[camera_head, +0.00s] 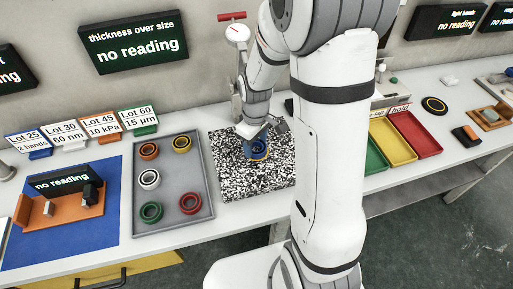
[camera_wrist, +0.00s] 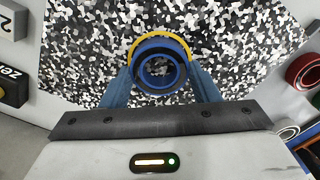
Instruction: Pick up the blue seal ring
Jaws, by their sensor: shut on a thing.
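The blue seal ring (camera_head: 258,149) is over the black-and-white speckled plate (camera_head: 228,183) in the head view. In the wrist view the ring (camera_wrist: 160,84) sits between the two blue fingers of my gripper (camera_wrist: 161,74). The gripper is shut on it, one finger on each side. A yellow band (camera_wrist: 160,36) shows around the ring's far edge. The speckled surface shows through the ring's hole. I cannot tell whether the ring touches the plate or is slightly above it. In the head view my gripper (camera_head: 256,139) partly covers the ring.
A grey tray (camera_head: 168,226) left of the plate holds several orange, yellow, white, green and red rings. A dial gauge (camera_head: 238,34) stands behind the plate. Green, yellow and red bins (camera_head: 414,133) stand to the right. An orange fixture (camera_head: 65,211) lies on a blue mat.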

